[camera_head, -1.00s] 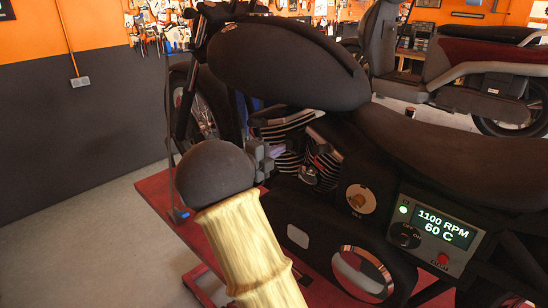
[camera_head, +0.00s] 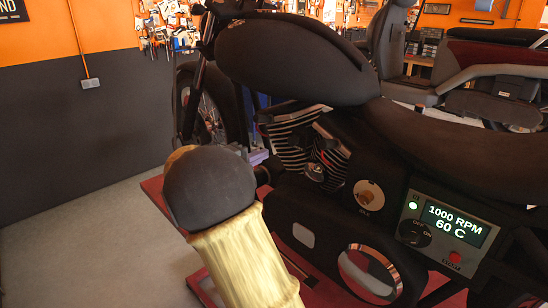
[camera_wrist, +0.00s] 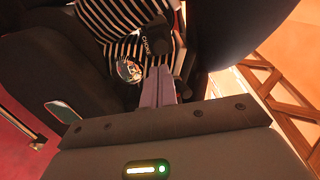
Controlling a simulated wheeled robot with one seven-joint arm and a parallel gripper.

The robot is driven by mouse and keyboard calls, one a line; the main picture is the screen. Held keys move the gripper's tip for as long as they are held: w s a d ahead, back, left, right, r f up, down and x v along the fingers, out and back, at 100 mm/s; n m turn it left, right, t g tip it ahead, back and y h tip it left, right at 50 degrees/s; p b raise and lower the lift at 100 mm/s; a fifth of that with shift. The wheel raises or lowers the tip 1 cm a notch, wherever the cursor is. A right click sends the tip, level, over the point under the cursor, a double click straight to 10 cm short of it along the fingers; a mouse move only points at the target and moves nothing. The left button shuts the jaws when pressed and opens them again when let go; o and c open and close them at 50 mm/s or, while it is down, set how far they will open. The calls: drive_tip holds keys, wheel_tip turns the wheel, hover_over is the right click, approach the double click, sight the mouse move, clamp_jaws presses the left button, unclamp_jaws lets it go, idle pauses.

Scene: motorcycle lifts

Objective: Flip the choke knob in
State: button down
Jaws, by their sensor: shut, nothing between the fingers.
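The choke knob (camera_wrist: 156,37) is a black piece with a white CHOKE label, in front of the striped engine fins in the wrist view. A round chrome part (camera_wrist: 128,70) is below and left of it. My gripper (camera_wrist: 160,72) is shut and empty. Its pale fingers point toward the knob from below in the picture, with their tips just under it; whether they touch it I cannot tell. In the head view my arm hides most of the gripper, and I cannot make out the knob clearly.
The black motorcycle (camera_head: 296,60) stands on a red lift (camera_head: 205,285). A control box (camera_head: 441,232) on its side reads 1000 RPM and 60 C, with a green light lit. A second motorcycle (camera_head: 480,60) stands behind. Grey floor is free at left.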

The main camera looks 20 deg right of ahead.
drive_tip(key=b+v, duration=0.1)
drive_tip(key=v, duration=0.3)
drive_tip(key=shift+s+a, duration=0.1)
drive_tip(key=shift+a, duration=0.25)
drive_tip(key=w+a+f+n+t+y, duration=0.1)
drive_tip(key=w+f+n+t+y, duration=0.25)
drive_tip(key=n+t+y, duration=0.55)
drive_tip(key=s+a+f+n+g+y, duration=0.5)
drive_tip(key=f+n, duration=0.3)
drive_tip(key=n, duration=0.4)
drive_tip(key=s+f+n+g+y, duration=0.1)
drive_tip(key=s+f+n+g, duration=0.1)
drive_tip(key=s, duration=0.5)
drive_tip(key=s+f+n+g+y, duration=0.1)
drive_tip(key=s+f+n+g, duration=0.2)
drive_tip(key=s+f+n, duration=0.2)
drive_tip(key=s+a+f+n+g+y, duration=0.1)
drive_tip(key=s+f+n+g, duration=0.1)
drive_tip(key=s, duration=0.8)
drive_tip(key=shift+f+n+g, duration=0.3)
drive_tip(key=shift+f+n, duration=0.6)
drive_tip(key=shift+n, duration=0.1)
